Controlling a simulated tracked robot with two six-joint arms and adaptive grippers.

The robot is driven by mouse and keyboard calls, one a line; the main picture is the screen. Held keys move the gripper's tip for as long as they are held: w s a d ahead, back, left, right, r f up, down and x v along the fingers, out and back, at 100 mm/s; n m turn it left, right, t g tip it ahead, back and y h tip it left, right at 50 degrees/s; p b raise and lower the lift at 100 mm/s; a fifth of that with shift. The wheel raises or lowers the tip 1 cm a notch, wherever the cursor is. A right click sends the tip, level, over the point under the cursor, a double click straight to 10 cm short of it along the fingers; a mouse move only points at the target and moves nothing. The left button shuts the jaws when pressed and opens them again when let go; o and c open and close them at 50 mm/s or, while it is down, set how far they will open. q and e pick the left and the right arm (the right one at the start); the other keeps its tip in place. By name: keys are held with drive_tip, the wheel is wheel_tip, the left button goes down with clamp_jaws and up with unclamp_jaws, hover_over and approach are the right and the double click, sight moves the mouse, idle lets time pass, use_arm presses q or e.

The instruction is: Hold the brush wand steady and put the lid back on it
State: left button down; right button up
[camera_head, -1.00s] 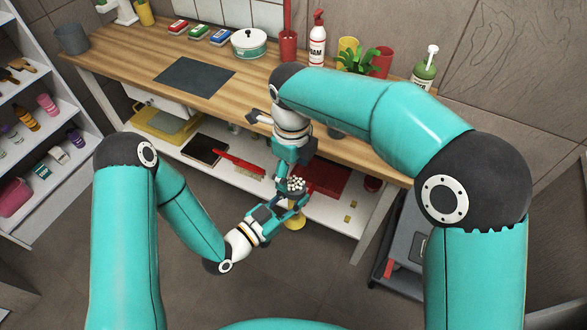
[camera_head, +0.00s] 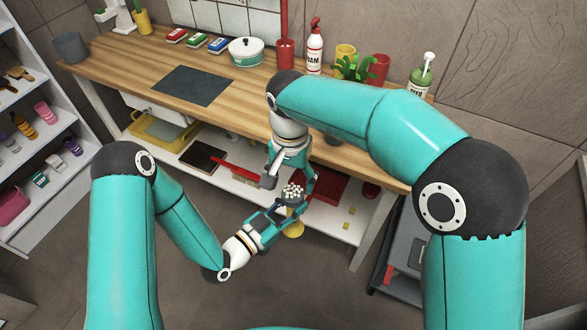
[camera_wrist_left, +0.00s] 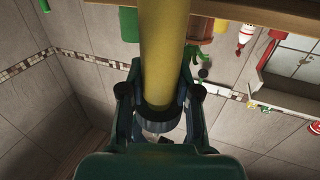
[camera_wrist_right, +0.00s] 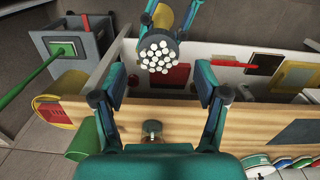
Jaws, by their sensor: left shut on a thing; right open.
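The brush wand shows its round head of white tufts (camera_head: 293,193) facing up, with a yellow body (camera_head: 294,229) below. My left gripper (camera_head: 281,212) is shut around the wand. In the left wrist view the yellow body (camera_wrist_left: 160,55) runs between its fingers to a dark ring. My right gripper (camera_wrist_right: 160,96) is open. In the right wrist view the tufted head (camera_wrist_right: 158,53) lies beyond its fingertips, apart from them. A small dark round piece shows between its fingers; I cannot tell what it is. I cannot make out the lid for certain.
The wooden table (camera_head: 140,65) stands behind the grippers, with a dark mat (camera_head: 192,85), a white and teal pot (camera_head: 246,52) and a spray bottle (camera_head: 314,47). Its lower shelf (camera_head: 330,226) holds a red tray (camera_head: 327,189). Open floor lies in front.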

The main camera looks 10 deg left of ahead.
drive_tip(key=n, duration=0.4)
drive_tip(key=shift+r+n, duration=0.1)
drive_tip(key=shift+n, duration=0.2)
drive_tip(key=n, duration=0.8)
drive_tip(key=shift+r+n, duration=0.15)
drive_tip(key=shift+n, duration=0.15)
drive_tip(key=n, duration=0.4)
drive_tip(key=shift+d+r, duration=0.1)
drive_tip(key=n, duration=0.4)
drive_tip(key=shift+r, duration=0.1)
drive_tip(key=n, duration=0.6)
drive_tip(key=shift+r+n, duration=0.25)
drive_tip(key=shift+n, duration=0.15)
drive_tip(key=n, duration=0.6)
drive_tip(key=shift+r, duration=0.3)
drive_tip(key=shift+r+n, duration=0.1)
drive_tip(key=shift+n, duration=0.3)
drive_tip(key=shift+r, duration=0.35)
